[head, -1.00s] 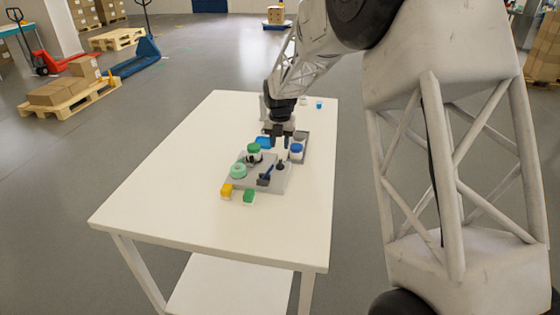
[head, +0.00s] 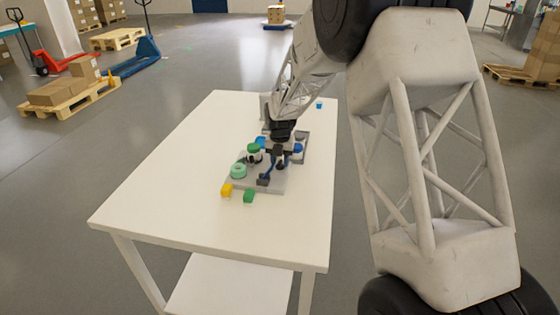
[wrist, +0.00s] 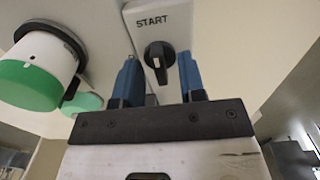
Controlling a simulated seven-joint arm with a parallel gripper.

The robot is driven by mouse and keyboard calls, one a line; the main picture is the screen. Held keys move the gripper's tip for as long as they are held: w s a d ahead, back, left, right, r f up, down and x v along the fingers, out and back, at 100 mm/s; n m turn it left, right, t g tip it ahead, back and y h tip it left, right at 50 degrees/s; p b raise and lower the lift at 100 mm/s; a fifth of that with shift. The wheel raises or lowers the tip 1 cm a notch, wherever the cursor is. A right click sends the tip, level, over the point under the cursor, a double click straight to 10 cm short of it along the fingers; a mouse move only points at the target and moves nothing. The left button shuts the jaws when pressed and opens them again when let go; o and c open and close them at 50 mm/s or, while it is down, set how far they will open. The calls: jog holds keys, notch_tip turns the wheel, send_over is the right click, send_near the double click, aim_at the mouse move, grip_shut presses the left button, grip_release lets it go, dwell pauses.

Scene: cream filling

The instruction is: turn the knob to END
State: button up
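A black knob (wrist: 158,57) sits on a light grey panel (wrist: 178,17) in the wrist view. The word START is printed beside it, and a small pale mark shows on its handle. No END label is in view. My gripper (wrist: 160,68) is open, with one blue finger on each side of the knob in the picture. Gaps show between knob and fingers; I cannot tell how far the tips are above the panel. In the head view my gripper (head: 278,160) is over the right part of the grey station (head: 278,185), hiding the knob.
A green-lidded white container (head: 254,149) and a mint green ring-shaped item (head: 238,171) are left of my gripper. A blue-lidded container (head: 298,149) is close on its right. A yellow block (head: 227,190) and a green block (head: 249,196) lie in front. The table's left side (head: 170,190) is clear.

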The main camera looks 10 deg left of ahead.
jog(key=shift+f, duration=0.1)
grip_shut()
